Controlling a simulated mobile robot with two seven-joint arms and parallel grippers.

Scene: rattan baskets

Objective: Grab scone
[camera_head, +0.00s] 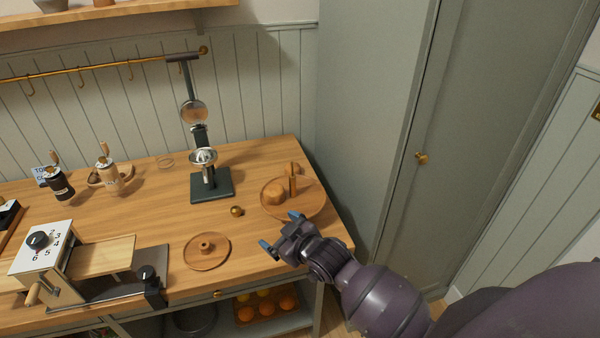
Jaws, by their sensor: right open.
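A brown rounded lump (274,194), which looks like the scone, sits on a round wooden tray (312,211) at the right end of the counter. An upright wooden piece (293,178) stands right beside it on the tray. My right gripper (279,233) is open, with blue fingertips spread apart. It is at the counter's front right, nearer the camera than the tray and apart from the lump. Nothing shows between its fingers. My left gripper is not in view.
A round wooden lid with a knob (207,252) lies left of my right gripper. A small brass ball (237,211) and a dark juicer press (212,187) stand behind. A slicer-like machine (90,262) fills the front left. A tall grey cabinet (375,100) borders the right.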

